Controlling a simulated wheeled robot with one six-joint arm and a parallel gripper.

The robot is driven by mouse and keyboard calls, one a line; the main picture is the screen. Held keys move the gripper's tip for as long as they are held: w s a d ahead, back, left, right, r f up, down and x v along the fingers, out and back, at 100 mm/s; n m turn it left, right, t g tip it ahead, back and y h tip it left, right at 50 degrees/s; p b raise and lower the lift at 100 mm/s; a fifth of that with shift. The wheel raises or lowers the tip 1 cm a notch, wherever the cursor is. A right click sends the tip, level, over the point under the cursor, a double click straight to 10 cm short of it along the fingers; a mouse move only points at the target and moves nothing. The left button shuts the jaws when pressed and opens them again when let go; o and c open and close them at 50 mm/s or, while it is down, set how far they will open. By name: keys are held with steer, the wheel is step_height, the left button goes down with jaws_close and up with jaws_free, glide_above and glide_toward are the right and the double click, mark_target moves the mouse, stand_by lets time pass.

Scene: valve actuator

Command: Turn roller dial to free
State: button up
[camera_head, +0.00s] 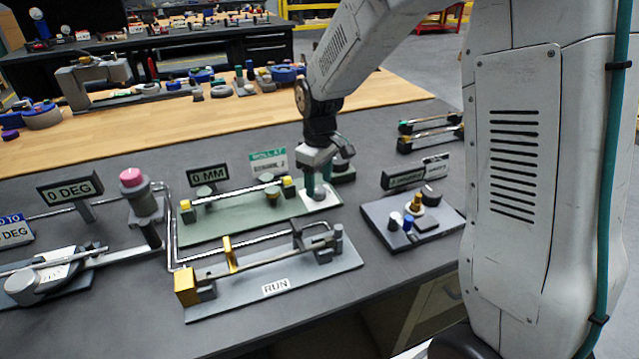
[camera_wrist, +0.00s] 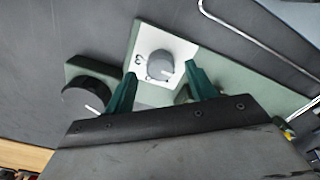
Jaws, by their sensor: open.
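My gripper (camera_head: 319,191) points down over a white plate (camera_head: 336,201) at the right end of a green base. In the wrist view its teal fingers (camera_wrist: 161,70) are open and apart. A round grey dial (camera_wrist: 160,64) with a pale pointer line sits on the white plate (camera_wrist: 148,35), in the gap between the fingertips. No contact with either finger is visible. Small dark marks lie beside the dial. In the head view the fingers mostly hide the dial. A green and white sign (camera_head: 268,161), seeming to begin "ROLLER", stands behind the base.
A dark knob (camera_wrist: 88,98) on a green block is close left of the fingers in the wrist view. The green base (camera_head: 222,225) carries a rod with yellow ends. A "RUN" fixture (camera_head: 330,263) lies in front; a small knob panel (camera_head: 380,228) is to the right.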

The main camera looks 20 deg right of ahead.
mark_target(319, 189)
step_height(319, 189, up, 6)
steer(key=shift+r, duration=0.25)
stand_by(0.5)
steer(key=s+d+r+m, duration=0.1)
steer(key=s+r+m, duration=0.1)
steer(key=s, duration=0.8)
steer(key=s+d+r+m+t, duration=0.1)
steer(key=s+r, duration=0.3)
steer(key=s, duration=0.6)
steer(key=s+d+r+m, duration=0.1)
steer(key=s+m, duration=0.3)
steer(key=s, duration=0.6)
steer(key=shift+r, duration=0.9)
